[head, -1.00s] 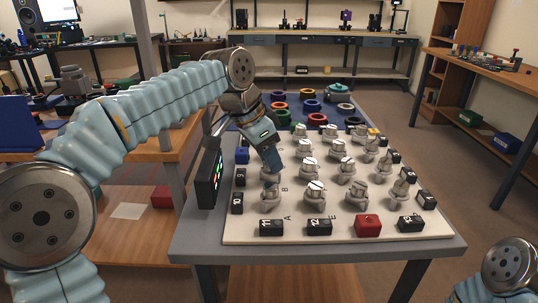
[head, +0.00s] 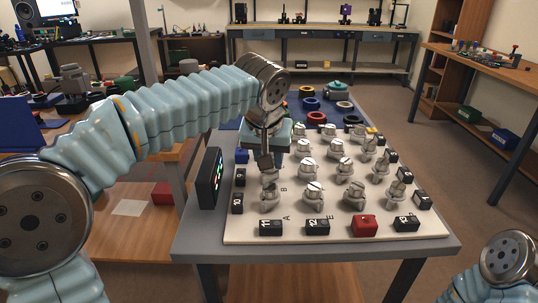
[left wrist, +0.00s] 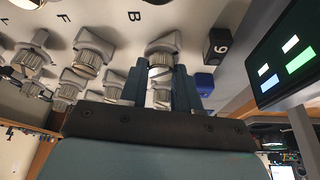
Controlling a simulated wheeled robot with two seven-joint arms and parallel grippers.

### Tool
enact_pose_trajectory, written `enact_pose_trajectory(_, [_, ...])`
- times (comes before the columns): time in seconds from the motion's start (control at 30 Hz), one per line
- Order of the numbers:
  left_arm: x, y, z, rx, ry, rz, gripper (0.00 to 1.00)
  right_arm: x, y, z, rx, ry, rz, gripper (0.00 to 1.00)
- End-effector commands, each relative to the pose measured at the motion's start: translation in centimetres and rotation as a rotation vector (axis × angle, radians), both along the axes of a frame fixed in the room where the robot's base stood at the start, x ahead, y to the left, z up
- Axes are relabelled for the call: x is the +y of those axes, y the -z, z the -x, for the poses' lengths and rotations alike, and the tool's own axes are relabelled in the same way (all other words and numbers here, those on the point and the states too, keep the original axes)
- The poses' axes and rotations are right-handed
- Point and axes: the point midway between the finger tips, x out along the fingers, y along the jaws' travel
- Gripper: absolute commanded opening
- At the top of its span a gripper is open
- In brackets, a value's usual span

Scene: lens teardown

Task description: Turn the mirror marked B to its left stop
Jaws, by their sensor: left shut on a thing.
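The mirror marked B is a grey mount with a ribbed knob, on the left column of the pale board. In the left wrist view the mirror (left wrist: 161,72) sits between my two blue fingers, with the letter B printed beside it. My left gripper (left wrist: 160,92) is shut on it from above. In the head view my left gripper (head: 267,163) points down at this mount and hides most of it. Its exact turn angle cannot be read. My right gripper is out of view.
The pale board (head: 330,232) carries several similar mirror mounts close by. Black numbered blocks and a red block (head: 364,226) line its edges. A blue block (head: 241,156) and a dark display (head: 209,178) stand left of the mount. Coloured rings lie on a blue mat behind.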

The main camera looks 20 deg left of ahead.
Motion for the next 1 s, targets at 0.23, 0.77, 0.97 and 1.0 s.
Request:
enact_pose_trajectory(0.23, [-0.09, -0.12, -0.03, -0.002, -0.133, 0.001, 0.01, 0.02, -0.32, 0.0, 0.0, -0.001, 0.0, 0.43])
enact_pose_trajectory(0.77, [-0.03, -0.05, -0.04, -0.001, -0.213, 0.001, 0.01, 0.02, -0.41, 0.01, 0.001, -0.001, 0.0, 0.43])
enact_pose_trajectory(0.97, [-0.03, -0.05, -0.04, -0.001, -0.212, 0.001, 0.01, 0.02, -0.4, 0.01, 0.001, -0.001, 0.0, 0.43])
enact_pose_trajectory(1.0, [-0.03, -0.05, -0.04, -0.001, -0.212, 0.001, 0.37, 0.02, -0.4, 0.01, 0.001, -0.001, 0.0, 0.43])
